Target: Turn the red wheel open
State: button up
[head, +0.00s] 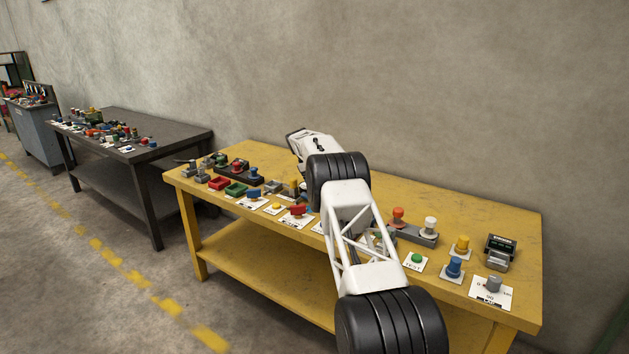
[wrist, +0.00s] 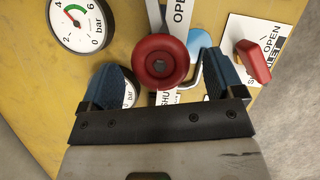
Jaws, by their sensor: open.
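The red wheel (wrist: 161,62) is a round, thick-rimmed handwheel with a dark centre, seen from above in the wrist view. It sits on a grey valve body, with a white strip lettered OPEN (wrist: 178,14) above it and SHUT (wrist: 166,99) below it. My gripper (wrist: 158,66) is open, its blue-padded fingers to the left and right of the wheel with a visible gap on each side. Whether the fingertips are level with the rim I cannot tell. In the head view my arm hides the wheel and my fingers.
A pressure gauge (wrist: 80,22) is at the upper left, and a red lever (wrist: 253,62) on an OPEN-marked card is close to my right finger. A blue round part (wrist: 199,44) lies behind that finger. The yellow bench (head: 470,205) carries several other buttons and knobs.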

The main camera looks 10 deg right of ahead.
jog(key=v, duration=0.7)
jog(key=shift+r, duration=0.35)
jog(key=shift+a+r, duration=0.1)
jog(key=shift+r, duration=0.05)
